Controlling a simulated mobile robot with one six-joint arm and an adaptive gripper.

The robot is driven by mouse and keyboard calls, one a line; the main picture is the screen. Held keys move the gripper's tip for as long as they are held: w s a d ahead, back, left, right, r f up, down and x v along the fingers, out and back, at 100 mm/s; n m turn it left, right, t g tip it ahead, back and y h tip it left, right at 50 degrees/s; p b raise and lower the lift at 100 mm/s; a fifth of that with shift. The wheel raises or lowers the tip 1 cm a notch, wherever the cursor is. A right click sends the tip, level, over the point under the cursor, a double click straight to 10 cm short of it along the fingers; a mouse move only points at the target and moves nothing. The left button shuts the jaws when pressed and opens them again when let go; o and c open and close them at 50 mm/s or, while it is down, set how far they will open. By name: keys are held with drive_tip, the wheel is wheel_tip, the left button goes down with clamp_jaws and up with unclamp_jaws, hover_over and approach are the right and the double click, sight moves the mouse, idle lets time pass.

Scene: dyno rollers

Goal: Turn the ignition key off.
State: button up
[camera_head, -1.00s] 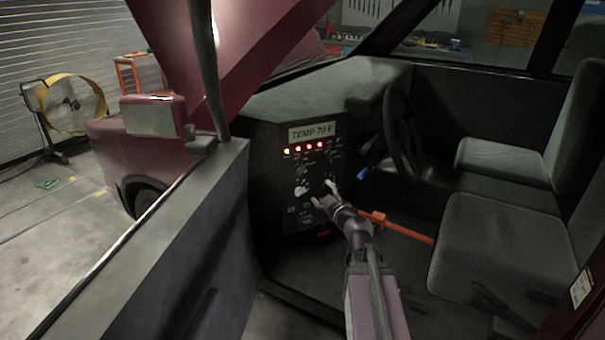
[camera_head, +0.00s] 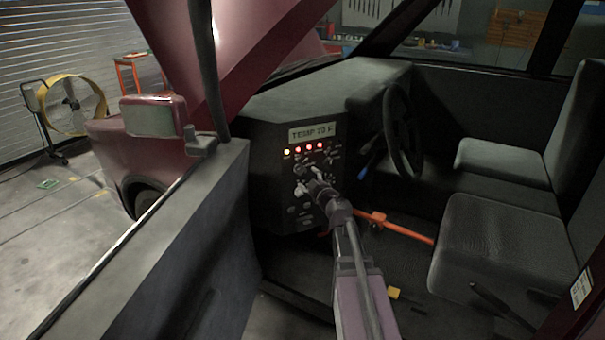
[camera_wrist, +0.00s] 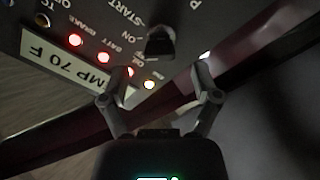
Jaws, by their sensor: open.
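The ignition key (camera_wrist: 160,43) looks like a dark key or knob on the panel, beside the START and ON lettering in the wrist view. Which mark it points to is hard to tell. My gripper (camera_wrist: 162,76) is open, with its two fingers spread on either side below the key in that view; neither visibly touches it. In the head view my gripper (camera_head: 315,178) is in front of the black control panel (camera_head: 267,180), and my arm and gripper hide part of the panel's controls. The key is too small to make out there.
Above the controls are the TEMP display (camera_head: 312,132) and a row of lit red and yellow lamps (camera_head: 309,147). The steering wheel (camera_head: 403,135) is to the right. An orange bar (camera_head: 405,232) crosses the footwell. The open door (camera_head: 190,235) stands at the left, the seat (camera_head: 485,245) at right.

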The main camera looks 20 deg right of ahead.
sight(304, 174)
drive_tip(key=shift+w+a, duration=0.15)
drive_tip(key=shift+w, duration=2.1)
clamp_jaws()
